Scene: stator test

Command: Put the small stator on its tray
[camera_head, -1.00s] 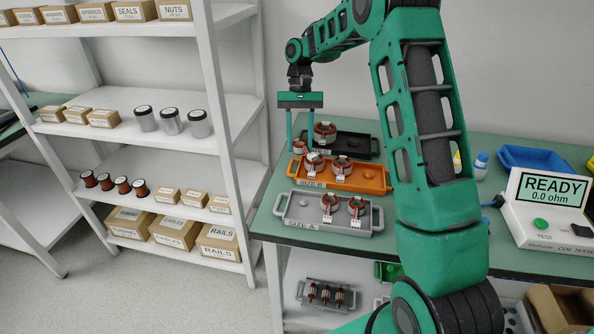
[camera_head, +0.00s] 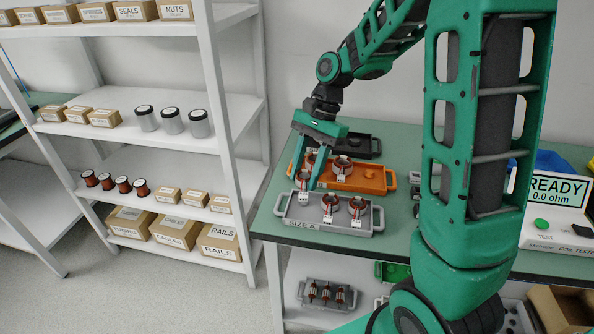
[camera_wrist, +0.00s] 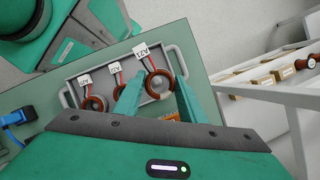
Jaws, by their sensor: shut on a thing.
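My gripper (camera_head: 305,171) is shut on a small stator (camera_head: 302,181), a copper-brown ring with a white tag. The held stator is over the left part of the grey tray marked SIZE A (camera_head: 345,227). Two more tagged stators (camera_head: 329,204) (camera_head: 356,207) sit in the middle and right of this tray.
Behind the grey tray are an orange tray (camera_head: 376,181) with at least one stator (camera_head: 342,164) and a black tray (camera_head: 374,147). The fingers partly cover the orange tray. A tester (camera_head: 556,205) reading READY stands right. A white shelf (camera_head: 215,150) stands left of the table.

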